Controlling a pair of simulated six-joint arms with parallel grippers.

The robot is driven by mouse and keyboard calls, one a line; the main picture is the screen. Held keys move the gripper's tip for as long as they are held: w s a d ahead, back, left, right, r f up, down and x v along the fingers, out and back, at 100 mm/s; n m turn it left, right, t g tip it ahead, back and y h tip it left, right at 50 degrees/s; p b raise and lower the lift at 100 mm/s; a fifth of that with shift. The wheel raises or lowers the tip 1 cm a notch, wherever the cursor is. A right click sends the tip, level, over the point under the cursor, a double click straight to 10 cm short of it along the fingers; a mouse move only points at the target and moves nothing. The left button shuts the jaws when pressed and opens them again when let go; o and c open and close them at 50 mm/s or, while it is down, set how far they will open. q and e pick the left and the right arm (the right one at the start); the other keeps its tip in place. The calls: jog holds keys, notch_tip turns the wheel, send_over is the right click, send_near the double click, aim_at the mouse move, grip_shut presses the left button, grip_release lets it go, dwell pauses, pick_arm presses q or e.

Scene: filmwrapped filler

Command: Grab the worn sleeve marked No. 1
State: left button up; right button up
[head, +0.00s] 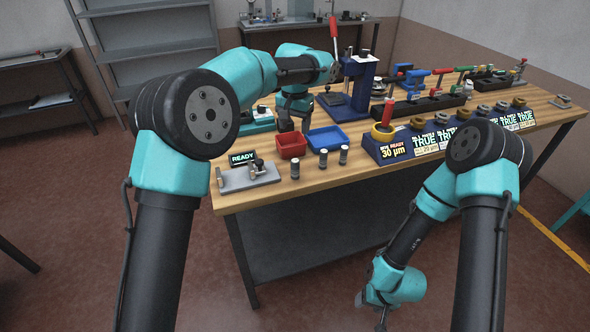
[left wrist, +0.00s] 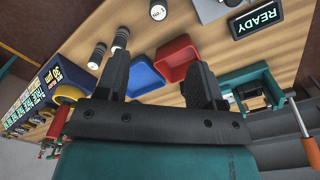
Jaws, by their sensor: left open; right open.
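My left gripper (head: 295,122) is open and empty above the trays, behind the sleeves. My right gripper (head: 370,312) hangs low in front of the bench, away from the sleeves.
A red tray (head: 291,145) and a blue tray (head: 326,139) lie behind the sleeves. A metal fixture (head: 248,178) with a READY display (head: 243,158) stands left. A blue press (head: 357,85) stands behind; a display block (head: 388,150) stands right.

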aim_at(295, 169)
pick_arm(q)
notch_tip(295, 169, down, 12)
jog(key=shift+r, duration=0.1)
dwell(0.4)
jog(key=shift+s+f, duration=0.2)
jog(key=shift+f, duration=2.45)
jog(key=c, duration=1)
jog(key=shift+r, duration=0.1)
